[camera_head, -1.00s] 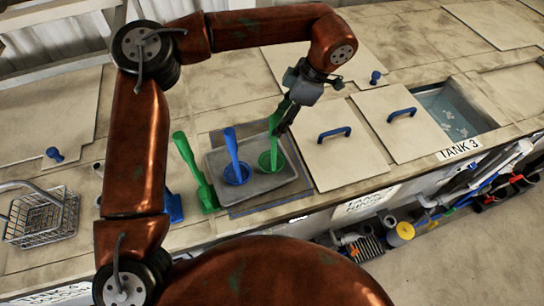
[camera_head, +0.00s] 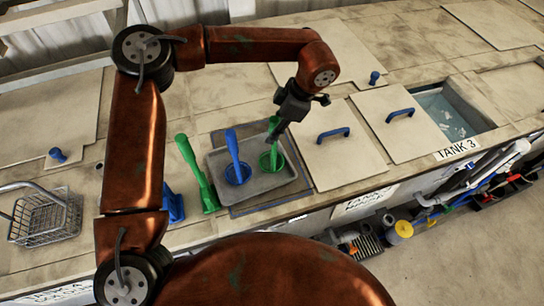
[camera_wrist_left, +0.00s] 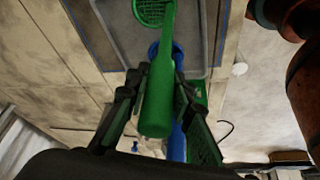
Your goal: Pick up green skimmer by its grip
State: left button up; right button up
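The green skimmer (camera_head: 266,161) stands with its bowl in a grey tray (camera_head: 283,185) and its grip pointing up. In the left wrist view the green skimmer (camera_wrist_left: 157,100) has its grip between the two fingers, with its mesh bowl beyond. My left gripper (camera_head: 274,132) is at the skimmer's grip, coming down from above. In the left wrist view the fingers of my left gripper (camera_wrist_left: 161,80) are apart, one on each side of the grip, close to it; contact is hard to tell. My right gripper is out of view.
A blue skimmer (camera_head: 233,150) stands in the same tray, just left. Another green tool (camera_head: 197,175) and a blue one (camera_head: 173,207) stand left of the tray. A wire basket (camera_head: 45,217) is far left. A lid with blue handle (camera_head: 333,134) lies right.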

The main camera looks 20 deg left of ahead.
pick_arm(q)
grip_shut()
jog(key=shift+r, duration=0.15)
dwell(0.6)
